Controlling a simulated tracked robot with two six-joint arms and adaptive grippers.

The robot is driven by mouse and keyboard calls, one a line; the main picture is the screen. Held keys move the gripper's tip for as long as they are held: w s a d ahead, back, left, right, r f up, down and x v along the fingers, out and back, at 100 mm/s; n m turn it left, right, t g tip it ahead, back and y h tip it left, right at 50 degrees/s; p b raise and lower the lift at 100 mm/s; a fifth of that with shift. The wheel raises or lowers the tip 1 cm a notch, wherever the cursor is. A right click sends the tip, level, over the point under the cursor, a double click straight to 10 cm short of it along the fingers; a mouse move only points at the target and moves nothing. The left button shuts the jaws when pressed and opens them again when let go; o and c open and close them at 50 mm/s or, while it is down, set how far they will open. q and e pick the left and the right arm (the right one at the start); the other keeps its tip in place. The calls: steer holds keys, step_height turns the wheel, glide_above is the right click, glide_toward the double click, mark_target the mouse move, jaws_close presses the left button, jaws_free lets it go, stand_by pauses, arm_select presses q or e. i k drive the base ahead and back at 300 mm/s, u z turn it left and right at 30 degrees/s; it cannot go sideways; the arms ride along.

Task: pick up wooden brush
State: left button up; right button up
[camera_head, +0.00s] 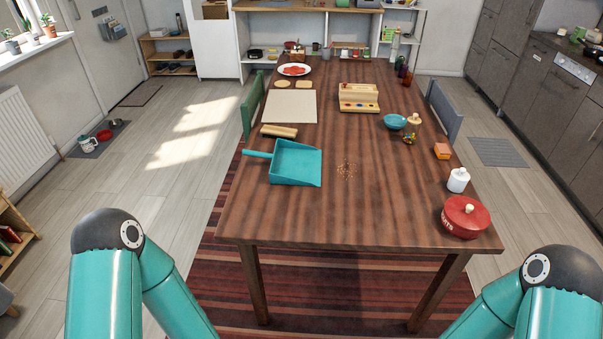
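A light wooden piece (279,131), which looks like the wooden brush, lies on the left side of the table just behind the teal dustpan (296,162). It is small here, and I cannot make out its bristles. The dustpan's handle points left. A small patch of crumbs (347,171) lies on the table to the right of the dustpan. Teal links of my two arms show at the bottom left and bottom right, in front of the table. Neither gripper is in the picture.
The wooden table (350,215) has a clear front middle. A red pot (465,216), white jar (458,180), orange block (442,151) and blue bowl (395,122) stand along its right side. A pale board (290,106) lies behind the brush. Chairs flank the table.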

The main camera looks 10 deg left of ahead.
mark_target(269, 131)
steer(key=u, duration=0.15)
steer(key=i, duration=0.9)
steer(key=z, duration=0.05)
